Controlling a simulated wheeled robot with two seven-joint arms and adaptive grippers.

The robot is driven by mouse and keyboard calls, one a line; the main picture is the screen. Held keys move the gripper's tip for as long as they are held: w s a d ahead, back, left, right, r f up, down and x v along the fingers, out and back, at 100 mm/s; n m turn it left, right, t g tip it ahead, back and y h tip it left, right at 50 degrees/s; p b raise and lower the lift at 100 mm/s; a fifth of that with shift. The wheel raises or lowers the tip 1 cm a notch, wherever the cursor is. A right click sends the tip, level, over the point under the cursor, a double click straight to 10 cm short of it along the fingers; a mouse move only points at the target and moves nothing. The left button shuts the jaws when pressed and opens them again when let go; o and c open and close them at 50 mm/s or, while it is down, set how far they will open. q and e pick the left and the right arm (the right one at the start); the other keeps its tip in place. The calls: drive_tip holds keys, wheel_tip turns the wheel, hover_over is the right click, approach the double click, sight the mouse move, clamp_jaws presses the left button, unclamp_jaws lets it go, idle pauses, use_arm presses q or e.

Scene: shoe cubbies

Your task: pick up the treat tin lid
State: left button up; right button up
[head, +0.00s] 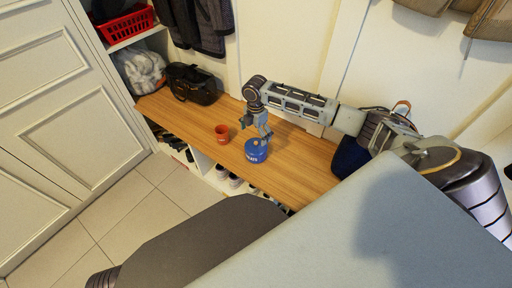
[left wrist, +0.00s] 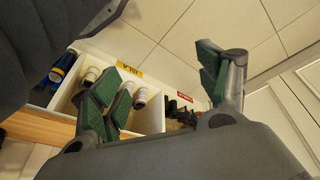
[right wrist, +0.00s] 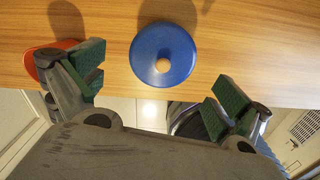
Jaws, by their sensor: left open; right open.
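The treat tin is a blue tin (head: 256,153) with light lettering, standing on the wooden bench near its front edge. Its blue lid (right wrist: 158,45) with a round wooden knob (right wrist: 162,65) shows from above in the right wrist view, and the lid is on the tin. My right gripper (head: 262,136) is above and right by the tin in the head view. In the right wrist view it is open (right wrist: 155,88), with the lid beyond and between its fingers, apart from them. My left gripper (left wrist: 165,85) is open and empty, in front of the shoe cubbies.
An orange-red cup (head: 222,133) stands left of the tin on the bench (head: 290,160). A black bag (head: 192,84) lies at the bench's far end, and a dark blue bag (head: 348,157) at the right. Shoes (left wrist: 140,97) fill cubbies below.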

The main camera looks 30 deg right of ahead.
sight(256, 142)
use_arm(q)
drive_tip(key=shift+w+r, duration=0.1)
drive_tip(key=shift+r, duration=0.1)
drive_tip(key=shift+f, duration=0.1)
use_arm(e)
drive_tip(key=shift+f, duration=0.15)
drive_tip(key=shift+f, duration=0.2)
drive_tip(key=shift+s+f+b, duration=0.1)
drive_tip(key=shift+f+b, duration=0.15)
drive_tip(key=shift+b, duration=0.05)
drive_tip(key=shift+s+a+f+b, duration=0.15)
drive_tip(key=shift+f+b, duration=0.15)
drive_tip(key=shift+f, duration=0.25)
drive_tip(key=shift+s+d+f+b, duration=0.1)
drive_tip(key=shift+f+b, duration=0.15)
drive_tip(key=shift+f, duration=0.3)
drive_tip(key=shift+f+b, duration=0.3)
drive_tip(key=shift+f, duration=0.4)
use_arm(q)
drive_tip(key=shift+w+d+f+t+h, duration=0.2)
drive_tip(key=shift+d+f+t+h, duration=0.2)
drive_tip(key=shift+d+f+t, duration=0.15)
use_arm(e)
drive_tip(key=shift+f, duration=0.25)
